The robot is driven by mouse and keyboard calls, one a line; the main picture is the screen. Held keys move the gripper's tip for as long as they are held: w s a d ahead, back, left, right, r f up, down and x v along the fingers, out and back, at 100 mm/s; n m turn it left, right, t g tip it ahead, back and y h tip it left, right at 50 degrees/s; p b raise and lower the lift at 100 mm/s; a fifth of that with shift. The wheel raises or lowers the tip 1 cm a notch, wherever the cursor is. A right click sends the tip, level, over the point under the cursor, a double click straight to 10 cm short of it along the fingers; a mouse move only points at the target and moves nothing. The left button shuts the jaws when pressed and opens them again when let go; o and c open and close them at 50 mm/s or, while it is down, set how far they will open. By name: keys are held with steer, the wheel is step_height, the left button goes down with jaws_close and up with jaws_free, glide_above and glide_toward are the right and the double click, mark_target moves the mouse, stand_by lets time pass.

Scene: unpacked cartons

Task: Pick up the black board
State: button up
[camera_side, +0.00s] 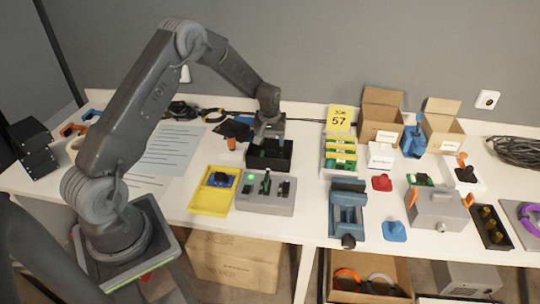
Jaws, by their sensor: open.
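My gripper (267,134) points down over the back of an open black box (270,164). Its jaws are small in this view and appear empty; it is open. What lies inside the black box is mostly hidden by its walls and my gripper. A flat dark piece (235,130) lies on the table just left of my gripper. Small dark upright parts (265,184) stand in a grey fixture (264,207) with a green light, in front of the black box. I cannot tell which of these dark things is the black board.
A yellow tray (204,203) holding a blue part stands left of the fixture. A blue vise (347,207), a rack of yellow-edged cards (339,154) and cartons (381,108) stand to the right. Paper sheets (170,150) lie to the left. Cables run along the back.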

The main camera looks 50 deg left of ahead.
mark_target(270, 150)
steer(key=f, duration=0.5)
steer(key=shift+w+a+f, duration=0.1)
steer(key=shift+a, duration=0.15)
steer(key=c, duration=1.1)
step_height(270, 150, up, 5)
steer(key=shift+a+f, duration=0.15)
steer(key=shift+f, duration=0.05)
steer(key=s+a+r, duration=0.2)
steer(key=s, duration=0.1)
steer(key=s+a+r, duration=0.2)
steer(key=s+a, duration=0.1)
steer(key=s+a+r, duration=0.2)
steer(key=s, duration=0.1)
steer(key=shift+a+r, duration=0.15)
steer(key=shift+r, duration=0.05)
